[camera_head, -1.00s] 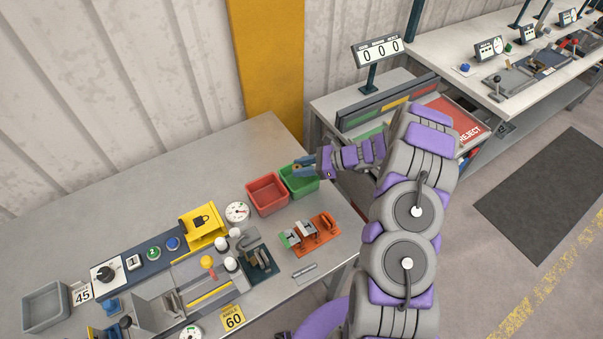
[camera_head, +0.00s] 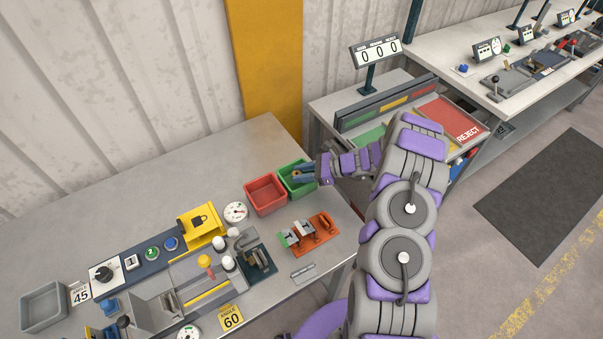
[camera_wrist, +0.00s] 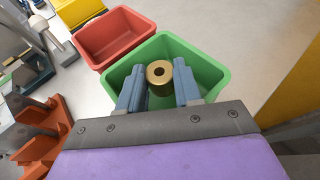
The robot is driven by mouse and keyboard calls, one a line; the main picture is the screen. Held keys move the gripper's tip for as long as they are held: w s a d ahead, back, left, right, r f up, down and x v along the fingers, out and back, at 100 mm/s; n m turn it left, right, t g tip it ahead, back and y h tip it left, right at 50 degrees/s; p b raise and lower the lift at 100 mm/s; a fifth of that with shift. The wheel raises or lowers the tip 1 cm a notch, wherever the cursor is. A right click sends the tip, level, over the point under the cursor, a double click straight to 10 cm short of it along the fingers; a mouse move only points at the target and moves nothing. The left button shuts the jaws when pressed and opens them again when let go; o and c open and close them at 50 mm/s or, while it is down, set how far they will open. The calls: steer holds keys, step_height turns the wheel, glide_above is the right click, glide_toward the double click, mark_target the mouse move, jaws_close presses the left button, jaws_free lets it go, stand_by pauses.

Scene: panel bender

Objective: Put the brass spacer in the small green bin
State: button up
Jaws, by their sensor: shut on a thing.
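The brass spacer (camera_wrist: 160,76) is a short gold cylinder with a hole through its middle. My gripper (camera_wrist: 159,86) is shut on it, with one blue-grey finger on each side. In the wrist view the spacer shows over the inside of the small green bin (camera_wrist: 215,75); how far it is above the bin floor I cannot tell. In the head view the green bin (camera_head: 285,182) stands near the table's back right edge, and my gripper (camera_head: 301,174) is at its opening. The spacer is too small to make out in the head view.
A red bin (camera_head: 265,195) stands directly left of the green one. An orange fixture (camera_head: 312,234) sits in front of the bins. A dial gauge (camera_head: 235,212) and the bender controls lie further left. The bare table behind the bins is clear.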

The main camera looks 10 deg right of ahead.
steer(key=o, duration=0.8)
steer(key=shift+s+f, duration=0.35)
steer(key=shift+f, duration=0.2)
steer(key=shift+w+r, duration=0.1)
steer(key=shift+r, duration=0.3)
steer(key=w+p+v, duration=0.1)
steer(key=p+v, duration=0.1)
steer(key=v, duration=1)
steer(key=s+a+r+n+g+h, duration=0.4)
steer(key=s+a+r+n+g, duration=0.3)
steer(key=s+a+r+n, duration=0.8)
steer(key=s+d+r+n+h, duration=0.1)
steer(key=s+r+n+h, duration=0.1)
steer(key=s, duration=0.6)
steer(key=s+d+r+n+h, duration=0.1)
steer(key=s+r+h, duration=0.3)
steer(key=s, duration=0.4)
steer(key=s+d+r+n+h, duration=0.1)
steer(key=s+r+n+h, duration=0.1)
steer(key=s, duration=0.6)
steer(key=shift+d+r+n+t+h, duration=0.1)
steer(key=shift+r+n+t+h, duration=0.4)
steer(key=shift+n, duration=0.3)
